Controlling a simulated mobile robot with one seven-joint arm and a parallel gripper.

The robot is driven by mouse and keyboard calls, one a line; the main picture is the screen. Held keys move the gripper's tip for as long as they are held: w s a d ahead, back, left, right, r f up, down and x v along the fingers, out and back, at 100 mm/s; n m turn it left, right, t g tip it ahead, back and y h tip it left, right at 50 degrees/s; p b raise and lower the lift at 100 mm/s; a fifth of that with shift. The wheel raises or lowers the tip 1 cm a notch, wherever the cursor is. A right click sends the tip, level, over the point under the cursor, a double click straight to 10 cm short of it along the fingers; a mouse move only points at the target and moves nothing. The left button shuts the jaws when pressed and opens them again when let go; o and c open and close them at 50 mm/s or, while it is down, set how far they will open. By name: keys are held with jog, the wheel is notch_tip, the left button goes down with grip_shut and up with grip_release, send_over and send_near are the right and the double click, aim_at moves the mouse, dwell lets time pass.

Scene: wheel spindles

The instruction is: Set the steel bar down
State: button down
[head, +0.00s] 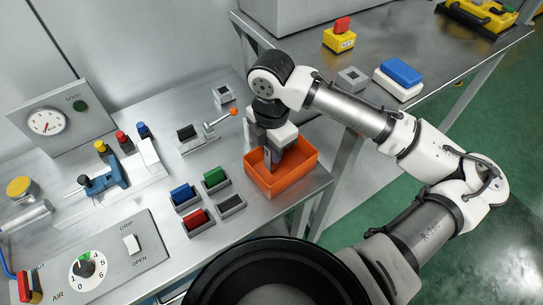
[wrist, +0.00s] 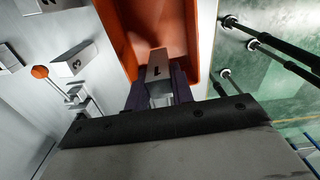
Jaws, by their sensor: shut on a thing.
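My gripper (head: 272,158) points down into the orange bin (head: 293,186) at the right edge of the steel bench. In the wrist view my gripper (wrist: 159,92) is shut on the steel bar (wrist: 158,66), a grey block with a dark "1" on its end face. The bar is between the two dark fingers, with the orange bin's walls (wrist: 190,45) around and beyond it. I cannot tell whether the bar touches the bin floor. In the head view the bar cannot be clearly told apart from the fingers.
Left of the bin stand small holders with green (head: 214,177), blue (head: 183,194) and red (head: 195,219) blocks. An orange-knobbed lever (head: 222,119) stands just behind-left of it. A blue fixture (head: 105,182) and a grip switch panel (head: 115,258) are farther left. Another bench (head: 400,40) is behind.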

jog(key=shift+f, duration=1.9)
jog(key=shift+f, duration=0.15)
jog(key=c, duration=1.2)
grip_release()
notch_tip(320, 180, up, 12)
jog(key=shift+r, duration=0.2)
